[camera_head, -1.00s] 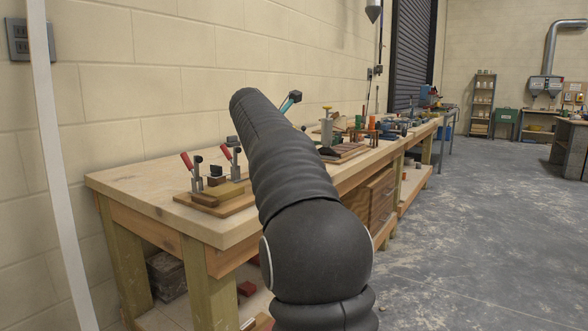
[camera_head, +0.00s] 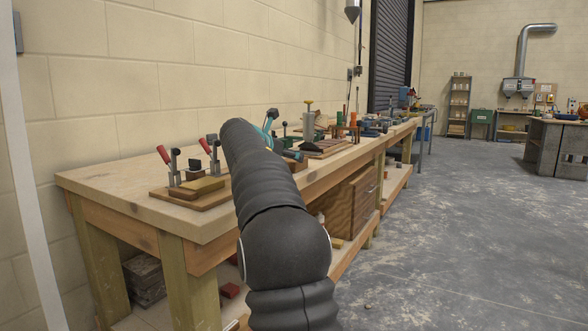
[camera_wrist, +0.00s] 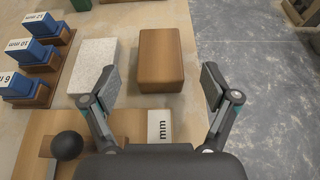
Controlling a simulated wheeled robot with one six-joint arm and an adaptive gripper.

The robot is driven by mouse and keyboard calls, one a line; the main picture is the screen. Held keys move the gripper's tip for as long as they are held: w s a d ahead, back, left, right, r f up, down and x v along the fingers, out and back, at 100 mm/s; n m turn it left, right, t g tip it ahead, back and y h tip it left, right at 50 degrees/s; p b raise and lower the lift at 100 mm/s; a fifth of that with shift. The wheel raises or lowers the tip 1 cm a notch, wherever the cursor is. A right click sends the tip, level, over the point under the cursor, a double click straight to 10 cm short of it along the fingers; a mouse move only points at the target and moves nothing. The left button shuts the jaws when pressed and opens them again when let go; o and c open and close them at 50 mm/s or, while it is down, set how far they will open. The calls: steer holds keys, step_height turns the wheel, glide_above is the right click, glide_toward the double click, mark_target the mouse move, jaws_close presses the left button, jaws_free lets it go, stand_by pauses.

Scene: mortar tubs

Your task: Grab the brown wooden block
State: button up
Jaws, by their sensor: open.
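The brown wooden block (camera_wrist: 161,58) lies flat on the workbench in the wrist view, near the bench's right edge. My gripper (camera_wrist: 156,82) is open, with one finger on each side in the picture. The block sits between and just beyond the fingertips, and nothing is held. In the head view my arm covers much of the bench, and the block cannot be made out there.
A pale speckled block (camera_wrist: 94,66) lies close to the left finger. Blue blocks with size labels (camera_wrist: 38,52) stand further left. A wooden board with a black knob (camera_wrist: 67,145) and a white "mm" label (camera_wrist: 160,125) lie nearer. The bench (camera_head: 120,205) ends at open floor on the right.

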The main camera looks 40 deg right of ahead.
steer(key=shift+x, duration=3.1)
steer(key=c, duration=1.3)
